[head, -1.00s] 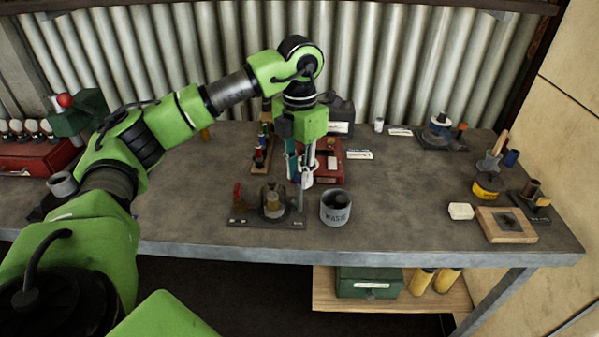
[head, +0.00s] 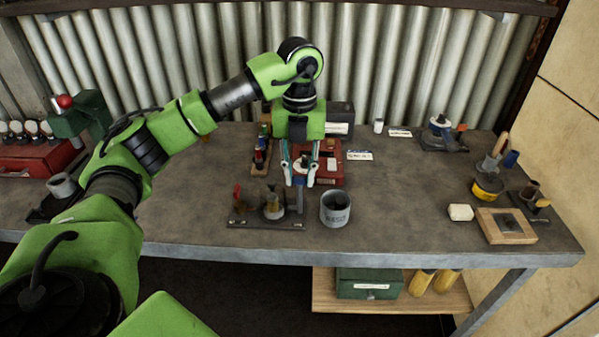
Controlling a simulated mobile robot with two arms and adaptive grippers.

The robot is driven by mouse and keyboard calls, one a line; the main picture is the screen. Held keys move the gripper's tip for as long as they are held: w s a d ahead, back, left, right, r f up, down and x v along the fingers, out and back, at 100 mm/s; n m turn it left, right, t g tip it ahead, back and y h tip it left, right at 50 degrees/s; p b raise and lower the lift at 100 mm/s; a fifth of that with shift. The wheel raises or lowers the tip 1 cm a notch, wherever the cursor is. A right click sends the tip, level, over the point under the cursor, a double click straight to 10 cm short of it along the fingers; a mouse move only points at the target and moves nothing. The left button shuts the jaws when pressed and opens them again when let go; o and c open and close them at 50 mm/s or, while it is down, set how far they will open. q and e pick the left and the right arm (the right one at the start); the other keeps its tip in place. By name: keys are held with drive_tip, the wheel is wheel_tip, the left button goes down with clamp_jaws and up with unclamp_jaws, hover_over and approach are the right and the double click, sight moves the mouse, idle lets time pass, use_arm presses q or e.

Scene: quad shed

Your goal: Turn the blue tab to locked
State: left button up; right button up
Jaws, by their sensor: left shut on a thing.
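A dark fixture plate (head: 250,224) lies near the front edge of the bench. It carries a red piece, a round brownish knob (head: 273,205) and an upright blue-grey tab (head: 299,201) at its right end. My left gripper (head: 300,181) comes down from above over this right end. Its two fingers stand a little apart, one on each side of the tab's top, and are shut on it. The fingers hide the tab's upper part, and I cannot read any locked marking. My right gripper is not in view.
A grey waste can (head: 336,211) stands close to the right of the fixture. A red case (head: 329,172) and a small rack of coloured items (head: 261,160) are behind the gripper. The bench's middle right is clear; a wooden block (head: 507,229) lies farther right.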

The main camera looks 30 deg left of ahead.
use_arm(q)
drive_tip(key=shift+n, duration=0.3)
drive_tip(key=o, duration=1.1)
wheel_tip(320, 180, up, 12)
idle(0.7)
